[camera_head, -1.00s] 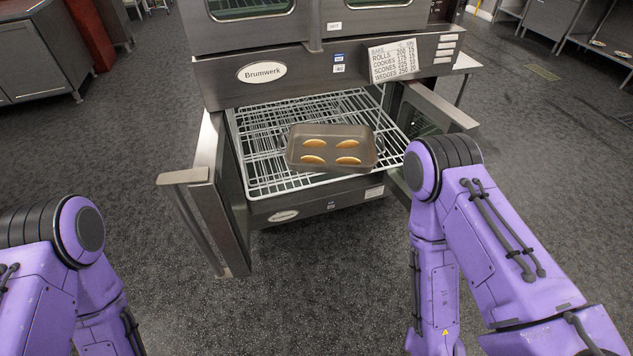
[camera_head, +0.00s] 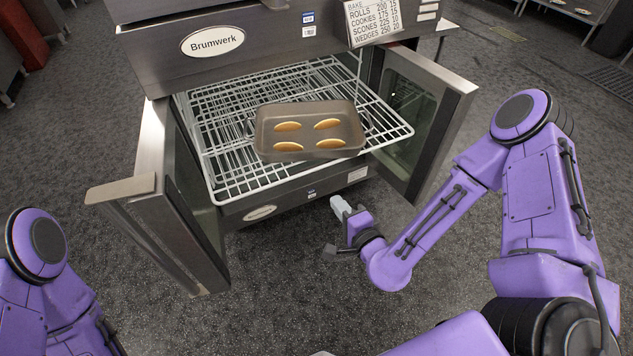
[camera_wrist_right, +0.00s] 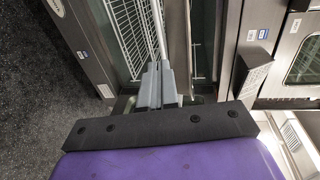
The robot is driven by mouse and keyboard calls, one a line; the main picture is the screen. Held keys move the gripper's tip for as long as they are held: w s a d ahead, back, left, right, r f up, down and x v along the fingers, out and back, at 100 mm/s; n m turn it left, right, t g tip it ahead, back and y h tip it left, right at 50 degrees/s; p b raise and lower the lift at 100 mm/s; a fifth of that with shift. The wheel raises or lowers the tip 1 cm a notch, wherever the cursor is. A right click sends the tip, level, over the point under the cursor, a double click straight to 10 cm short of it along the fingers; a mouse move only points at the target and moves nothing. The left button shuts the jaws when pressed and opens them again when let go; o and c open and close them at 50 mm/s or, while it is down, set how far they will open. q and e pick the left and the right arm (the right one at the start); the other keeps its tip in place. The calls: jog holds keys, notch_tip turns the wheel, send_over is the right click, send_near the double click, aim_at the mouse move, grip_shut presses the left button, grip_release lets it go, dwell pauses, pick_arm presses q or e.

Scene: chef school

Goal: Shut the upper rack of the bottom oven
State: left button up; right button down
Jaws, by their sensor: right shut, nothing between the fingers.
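The bottom oven (camera_head: 365,181) stands with both doors open, the left door (camera_head: 166,215) and the right door (camera_head: 440,125). Its upper rack (camera_head: 224,165), of white wire, sticks out past the oven front between the doors. A baking tray (camera_head: 310,155) with several golden rolls (camera_head: 328,123) sits on it. My right gripper (camera_head: 340,207) is low in front of the oven, apart from the rack's front edge. In the right wrist view, its grey fingers (camera_wrist_right: 159,82) are together and empty, with the wire rack (camera_wrist_right: 128,35) beyond. My left gripper is out of view.
The open doors flank the space in front of the oven. The speckled floor (camera_head: 300,290) before it is clear.

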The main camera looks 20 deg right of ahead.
jog(key=p+x, duration=0.1)
jog(key=x, duration=1.1)
jog(key=shift+p, duration=0.3)
jog(key=shift+w+f, duration=0.1)
jog(key=shift+w, duration=0.1)
